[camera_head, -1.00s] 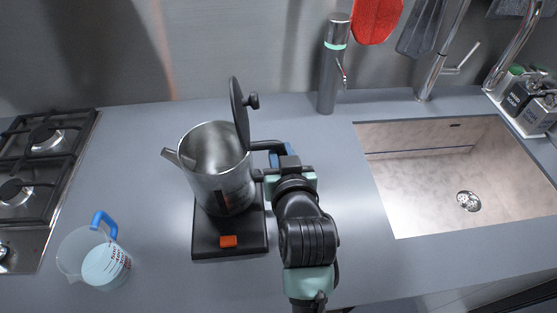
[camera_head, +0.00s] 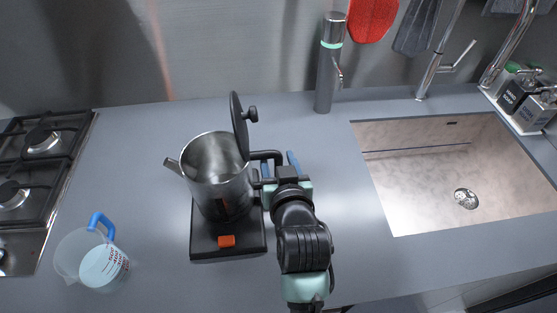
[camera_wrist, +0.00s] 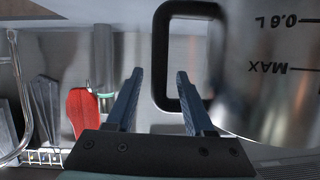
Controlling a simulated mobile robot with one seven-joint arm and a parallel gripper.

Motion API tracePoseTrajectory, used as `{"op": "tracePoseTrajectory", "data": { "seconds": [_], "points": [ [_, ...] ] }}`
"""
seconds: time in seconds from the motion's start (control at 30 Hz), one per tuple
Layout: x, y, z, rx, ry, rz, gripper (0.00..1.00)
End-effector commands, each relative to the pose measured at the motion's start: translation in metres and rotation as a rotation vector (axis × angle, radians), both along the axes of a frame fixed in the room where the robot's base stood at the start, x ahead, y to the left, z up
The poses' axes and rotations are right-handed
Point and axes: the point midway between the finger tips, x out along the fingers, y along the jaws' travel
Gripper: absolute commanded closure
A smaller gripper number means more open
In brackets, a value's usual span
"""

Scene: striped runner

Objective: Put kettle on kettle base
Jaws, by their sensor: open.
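The steel kettle (camera_head: 217,175) stands upright on the black kettle base (camera_head: 228,242), with its black lid (camera_head: 240,125) swung open. The base has an orange switch at its front. My gripper (camera_head: 279,166) is at the kettle's right side, by its black handle (camera_head: 268,155). In the wrist view my gripper (camera_wrist: 158,95) has its two blue fingers apart. The handle (camera_wrist: 159,60) is there beyond the fingers, with the kettle body (camera_wrist: 265,65) at the right. Nothing is clearly held between the fingers. The exact seating under the kettle is partly hidden.
A measuring jug (camera_head: 92,258) with a blue handle and water stands at the left, near the gas hob (camera_head: 40,165). A sink (camera_head: 450,180) lies at the right. A steel cylinder (camera_head: 329,65) stands behind.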

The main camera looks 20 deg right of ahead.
Motion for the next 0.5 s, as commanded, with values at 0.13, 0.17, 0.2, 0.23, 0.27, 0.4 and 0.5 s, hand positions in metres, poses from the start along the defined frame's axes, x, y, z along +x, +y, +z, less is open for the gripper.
{"op": "tracePoseTrajectory", "data": {
  "seconds": [0.13,0.17,0.2,0.23,0.27,0.4,0.5],
  "points": [
    [-0.005,0.001,0.002,0.000,0.001,0.000,0.47],
    [-0.008,0.002,0.003,0.000,0.001,0.000,0.47],
    [-0.012,0.003,0.005,0.000,0.000,0.000,0.47],
    [-0.016,0.004,0.006,0.000,0.000,0.000,0.47],
    [-0.021,0.005,0.008,0.000,0.000,0.000,0.47],
    [-0.046,0.011,0.017,0.000,0.000,-0.001,0.47],
    [-0.064,0.015,0.024,0.000,0.001,-0.001,0.47]
  ]
}}
